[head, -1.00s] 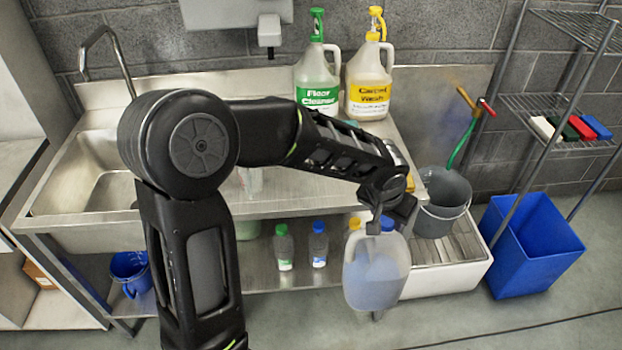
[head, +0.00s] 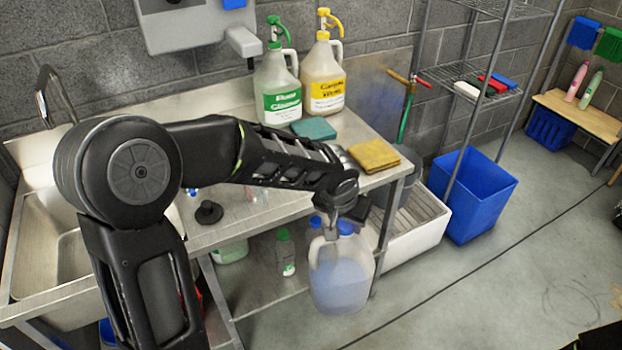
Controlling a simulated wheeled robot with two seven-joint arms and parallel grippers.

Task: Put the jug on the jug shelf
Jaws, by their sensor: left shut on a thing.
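A translucent jug (head: 341,278) with a blue cap and bluish liquid hangs nearly upright in front of the steel table. My left gripper (head: 338,212) is shut on the top of this jug, at its handle; the fingers are partly hidden by the wrist. Two more jugs stand on the table top, a green-labelled one (head: 281,103) and a yellow-labelled one (head: 325,92), both with pump tops. A wire shelf rack (head: 468,72) stands to the right; I cannot tell which shelf is the jug shelf.
A blue bin (head: 473,200) stands below the rack, beside a white floor basin (head: 408,240). A yellow sponge (head: 374,156) lies near the table's right end. A wooden bench (head: 575,118) with two bottles is at far right. The floor at lower right is mostly open.

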